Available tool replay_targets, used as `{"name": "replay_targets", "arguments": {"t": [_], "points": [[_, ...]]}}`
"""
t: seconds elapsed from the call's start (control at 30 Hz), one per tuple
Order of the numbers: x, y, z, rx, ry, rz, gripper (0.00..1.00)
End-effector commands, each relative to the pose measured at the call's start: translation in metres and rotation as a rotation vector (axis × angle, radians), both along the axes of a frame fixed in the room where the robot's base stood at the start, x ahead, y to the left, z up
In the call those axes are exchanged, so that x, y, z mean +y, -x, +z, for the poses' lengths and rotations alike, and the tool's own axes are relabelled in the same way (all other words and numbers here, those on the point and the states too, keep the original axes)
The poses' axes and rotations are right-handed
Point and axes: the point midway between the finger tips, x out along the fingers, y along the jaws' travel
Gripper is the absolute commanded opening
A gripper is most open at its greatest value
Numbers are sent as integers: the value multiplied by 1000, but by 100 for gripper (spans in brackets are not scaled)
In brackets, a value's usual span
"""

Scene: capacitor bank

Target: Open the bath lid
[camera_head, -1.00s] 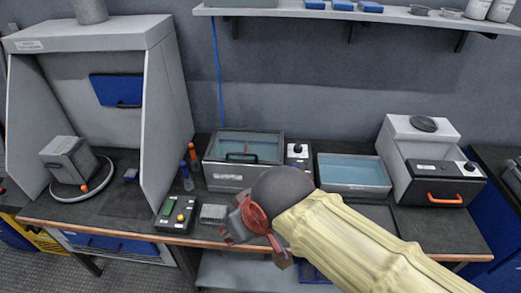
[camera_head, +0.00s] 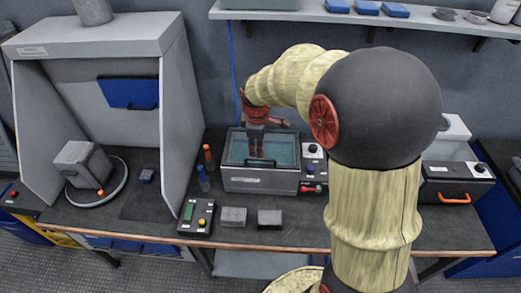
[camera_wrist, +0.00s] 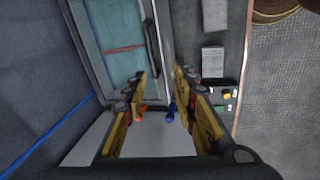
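The bath (camera_head: 258,186) is a grey box on the bench with a clear lid (camera_head: 235,150) over blue-green liquid. In the wrist view the lid (camera_wrist: 112,30) looks down flat, with a dark bar handle (camera_wrist: 152,48) along its front edge. My gripper (camera_head: 256,154) points down above the bath, in front of the lid in the head view. In the wrist view my gripper (camera_wrist: 163,82) has its fingers spread with nothing between them, and the handle lies beyond the left finger. My fingers partly cover the lid.
Orange (camera_head: 208,157) and blue (camera_head: 203,178) bottles stand left of the bath. A control box (camera_head: 197,216) and two grey blocks (camera_head: 233,216) (camera_head: 270,217) lie in front. The fume hood (camera_head: 178,110) wall rises at left. A shelf (camera_head: 370,17) hangs behind. My arm hides the bench at right.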

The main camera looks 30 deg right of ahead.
Motion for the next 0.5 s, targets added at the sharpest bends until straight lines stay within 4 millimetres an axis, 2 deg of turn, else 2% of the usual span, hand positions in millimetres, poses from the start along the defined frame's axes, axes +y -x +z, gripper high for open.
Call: {"name": "replay_targets", "arguments": {"t": [0.03,0.2,0.37,0.5], "points": [[-8,-7,-7,19,6,28,28],[-20,-18,-24,47,19,98,28],[-23,-22,-40,51,22,110,28],[-25,-25,-62,53,22,109,28]]}}
